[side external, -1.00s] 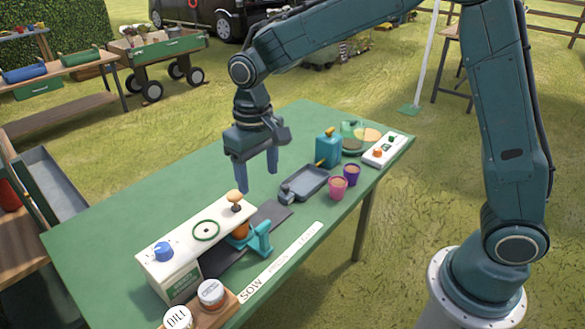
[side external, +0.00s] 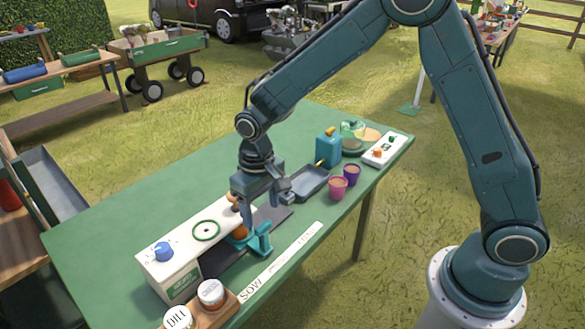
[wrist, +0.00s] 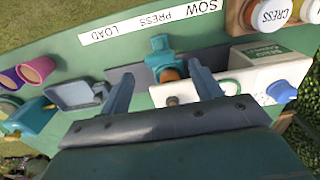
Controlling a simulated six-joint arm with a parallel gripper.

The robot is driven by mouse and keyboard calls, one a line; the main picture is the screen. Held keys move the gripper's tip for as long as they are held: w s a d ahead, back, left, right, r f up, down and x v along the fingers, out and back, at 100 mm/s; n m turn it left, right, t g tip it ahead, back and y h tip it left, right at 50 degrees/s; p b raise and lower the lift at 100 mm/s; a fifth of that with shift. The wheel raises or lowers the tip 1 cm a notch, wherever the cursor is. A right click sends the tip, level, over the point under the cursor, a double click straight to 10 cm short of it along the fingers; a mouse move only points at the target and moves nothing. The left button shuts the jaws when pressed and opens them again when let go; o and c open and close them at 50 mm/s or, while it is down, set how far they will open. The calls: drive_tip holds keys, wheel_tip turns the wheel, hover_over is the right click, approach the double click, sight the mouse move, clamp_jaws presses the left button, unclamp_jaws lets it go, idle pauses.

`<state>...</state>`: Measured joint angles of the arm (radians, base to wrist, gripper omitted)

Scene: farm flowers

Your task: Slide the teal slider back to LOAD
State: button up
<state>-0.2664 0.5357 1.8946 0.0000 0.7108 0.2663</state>
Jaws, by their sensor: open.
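The teal slider (side external: 260,240) stands on a dark track (side external: 222,262) in front of the white seeder box (side external: 185,244). It also shows in the wrist view (wrist: 160,48), nearest the word PRESS on the white label strip (wrist: 150,24). An orange pot (wrist: 170,75) sits against the slider. My gripper (side external: 256,208) is open and low, just above the slider and the right end of the box. In the wrist view, the fingers of my gripper (wrist: 162,74) lie on either side of the slider and pot. Contact cannot be told. The gripper partly hides the box's wooden knob.
A grey tray (side external: 308,182), pink pot (side external: 338,188), purple pot (side external: 352,174) and teal can (side external: 328,149) stand to the right. Two lidded jars, one labelled DILL (side external: 178,318), stand at the front left. The green table (side external: 130,205) is clear behind the box.

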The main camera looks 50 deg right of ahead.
sight(263, 225)
drive_tip(key=shift+f, duration=2.15)
drive_tip(key=shift+c, duration=0.2)
drive_tip(key=c, duration=1.3)
drive_tip(key=d, duration=1.1)
drive_tip(key=shift+d, duration=0.3)
drive_tip(key=shift+c, duration=0.2)
drive_tip(key=o, duration=1.3)
drive_tip(key=shift+d, duration=0.1)
drive_tip(key=shift+o, duration=0.4)
drive_tip(key=shift+r, duration=0.15)
